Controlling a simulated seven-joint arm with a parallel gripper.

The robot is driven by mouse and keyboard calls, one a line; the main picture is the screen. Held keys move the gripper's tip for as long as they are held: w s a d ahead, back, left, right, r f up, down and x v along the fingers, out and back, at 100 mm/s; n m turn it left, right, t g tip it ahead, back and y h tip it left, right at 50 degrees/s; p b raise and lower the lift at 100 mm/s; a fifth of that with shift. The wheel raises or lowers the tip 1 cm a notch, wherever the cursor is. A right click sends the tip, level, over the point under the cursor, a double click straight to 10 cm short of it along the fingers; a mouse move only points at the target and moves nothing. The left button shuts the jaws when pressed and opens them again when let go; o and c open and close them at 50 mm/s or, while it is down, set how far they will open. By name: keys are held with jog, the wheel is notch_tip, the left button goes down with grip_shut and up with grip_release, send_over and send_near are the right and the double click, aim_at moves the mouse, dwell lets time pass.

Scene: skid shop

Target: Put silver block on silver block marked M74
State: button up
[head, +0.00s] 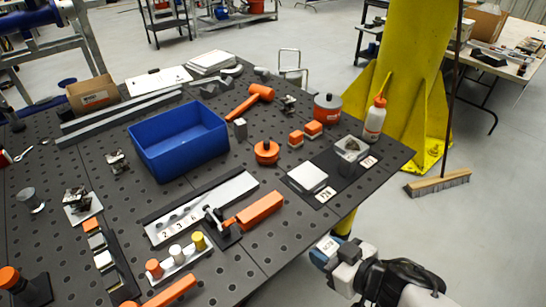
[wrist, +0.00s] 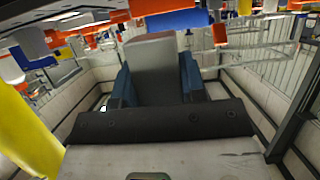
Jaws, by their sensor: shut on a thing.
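My gripper (head: 328,250) is past the front right edge of the table, in the air. It is shut on a silver block (wrist: 152,65), held between the blue fingers in the wrist view; a pale face of it shows in the head view. On a black mat (head: 335,168) at the table's right corner lie a flat pale silver block (head: 308,177) and a taller silver block (head: 352,148). Each has a small white label beside it, too small to read surely, so I cannot tell which is M74. The gripper is apart from both, in front of the mat.
A blue bin (head: 180,140) stands mid-table. An orange-handled clamp (head: 258,210) lies left of the mat. A yellow column (head: 415,70) rises beyond the table.

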jog(key=shift+w+r, duration=0.1)
jog(key=shift+w+a+r, duration=0.25)
jog(key=shift+w+r, duration=0.25)
jog(key=shift+w, duration=0.15)
jog(key=w+a+r+n+g+y, duration=0.15)
jog(key=w+a+r, duration=0.25)
jog(key=w, duration=0.4)
jog(key=w+a+r+n+g+y, duration=0.1)
jog(key=w+a+r+n+g, duration=0.2)
jog(key=w, duration=0.4)
jog(key=w+a+n+g, duration=0.2)
jog(key=w+a, duration=0.4)
jog(key=w, duration=0.2)
jog(key=w+a+f+n+g+y, duration=0.1)
jog(key=w+a+n+g, duration=0.1)
jog(key=w+a, duration=0.4)
jog(key=shift+w+f+g, duration=0.2)
jog(key=shift+w+g, duration=0.25)
jog(key=shift+w, duration=0.85)
jog(key=shift+w, duration=0.1)
send_over(240, 122)
jog(key=shift+w+f, duration=0.15)
jog(key=shift+f, duration=0.6)
